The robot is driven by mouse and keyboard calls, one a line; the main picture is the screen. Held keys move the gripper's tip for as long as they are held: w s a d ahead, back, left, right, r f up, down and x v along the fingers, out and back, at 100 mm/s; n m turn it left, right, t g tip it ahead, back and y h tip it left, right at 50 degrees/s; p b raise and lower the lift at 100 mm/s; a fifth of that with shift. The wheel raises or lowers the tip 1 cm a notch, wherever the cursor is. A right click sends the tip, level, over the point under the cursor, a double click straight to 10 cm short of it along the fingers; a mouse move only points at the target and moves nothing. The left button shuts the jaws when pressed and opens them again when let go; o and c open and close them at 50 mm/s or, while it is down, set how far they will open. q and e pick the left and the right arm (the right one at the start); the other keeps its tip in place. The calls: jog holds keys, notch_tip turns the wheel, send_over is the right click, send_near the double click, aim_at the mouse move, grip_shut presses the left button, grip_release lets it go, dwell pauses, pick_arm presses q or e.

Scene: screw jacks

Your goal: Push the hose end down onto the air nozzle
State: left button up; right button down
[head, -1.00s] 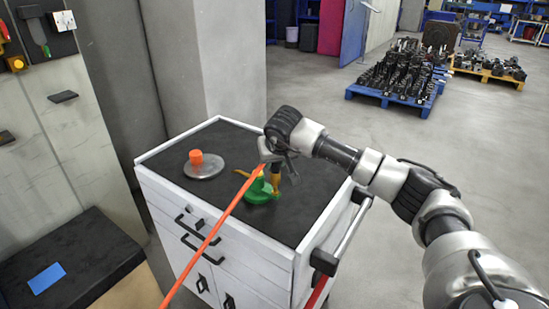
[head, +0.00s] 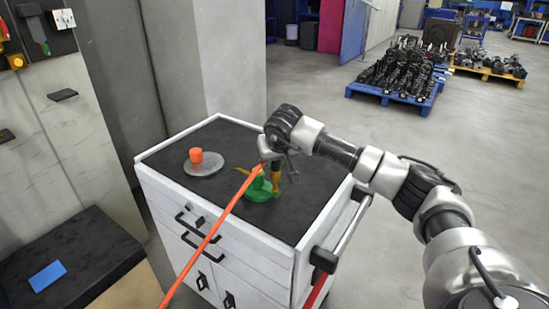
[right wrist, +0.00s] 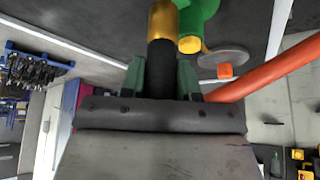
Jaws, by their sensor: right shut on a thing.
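My right gripper (head: 277,170) is over the cart top, pointing down beside a green device (head: 259,192) with yellow parts. In the right wrist view, the gripper (right wrist: 161,78) is shut on the black hose end (right wrist: 160,66). A brass-coloured piece (right wrist: 163,20) lines up with the black end; I cannot tell whether it is the nozzle or a hose fitting, nor whether the hose end is seated. The green body (right wrist: 203,12) is right beside it. The orange hose (head: 215,231) runs from the gripper to the lower left. My left gripper is not in view.
A grey disc (head: 206,168) with an orange knob (head: 196,156) sits at the left of the white cart's black top (head: 225,143). A handrail (head: 343,235) runs along the cart's right side. A blue pallet (head: 392,97) of parts stands far behind. The right part of the top is clear.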

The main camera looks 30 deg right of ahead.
aim_at(274, 168)
jog(key=shift+f, duration=0.2)
jog(key=shift+f+b, duration=0.75)
jog(key=shift+f, duration=0.3)
jog(key=shift+f+b, duration=0.35)
jog(key=shift+f, duration=0.2)
dwell(0.5)
jog(key=c, duration=0.8)
grip_release()
jog(key=shift+o, duration=0.2)
jog(key=b+v, duration=0.1)
jog(key=v, duration=0.9)
jog(key=shift+s+r, duration=0.2)
jog(key=shift+r, duration=0.15)
